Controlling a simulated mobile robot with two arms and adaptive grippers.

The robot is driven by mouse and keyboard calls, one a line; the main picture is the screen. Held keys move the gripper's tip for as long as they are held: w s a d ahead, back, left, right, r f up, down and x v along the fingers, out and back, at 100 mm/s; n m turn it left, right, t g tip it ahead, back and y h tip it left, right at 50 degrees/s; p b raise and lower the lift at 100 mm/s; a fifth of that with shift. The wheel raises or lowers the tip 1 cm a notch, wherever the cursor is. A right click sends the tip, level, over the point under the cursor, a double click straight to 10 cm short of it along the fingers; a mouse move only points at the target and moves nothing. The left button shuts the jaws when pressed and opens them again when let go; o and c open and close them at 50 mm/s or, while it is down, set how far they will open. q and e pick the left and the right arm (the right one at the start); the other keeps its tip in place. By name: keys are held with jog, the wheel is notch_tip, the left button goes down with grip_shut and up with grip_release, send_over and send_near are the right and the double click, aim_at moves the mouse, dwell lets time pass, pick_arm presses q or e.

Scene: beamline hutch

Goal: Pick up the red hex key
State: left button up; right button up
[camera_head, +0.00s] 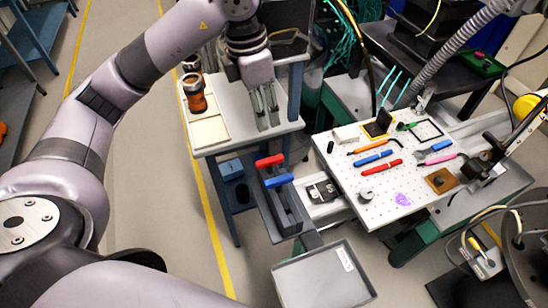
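A slim red tool (382,166), likely the red hex key, lies flat on the white perforated board (375,205) at right, just below a blue one (373,157). A red-handled item (270,160) also sits in a dark holder (285,205) near the middle, beside a blue-handled one (278,180). My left gripper (267,122) points down over the right part of the small white table, left of the board. Its two fingers are apart, with nothing visible between them. My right gripper is out of view.
The board also carries an orange tool (368,150), a pink tool (443,160) and a brown plate (440,180). A grey bin (322,280) stands in front. Cables and a ribbed hose (455,48) hang behind.

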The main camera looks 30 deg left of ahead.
pick_arm(q)
jog(key=p, duration=0.2)
send_over(269, 160)
jog(key=f, duration=1.1)
jog(key=shift+w+a+f, duration=0.1)
jog(key=shift+a+f, duration=0.1)
jog(key=shift+f, duration=0.1)
jog(key=f, duration=0.2)
jog(key=f+p, duration=0.1)
jog(key=f, duration=0.1)
jog(key=shift+d+f, duration=0.2)
jog(key=shift+f, duration=0.55)
jog(key=shift+c, duration=0.3)
grip_shut()
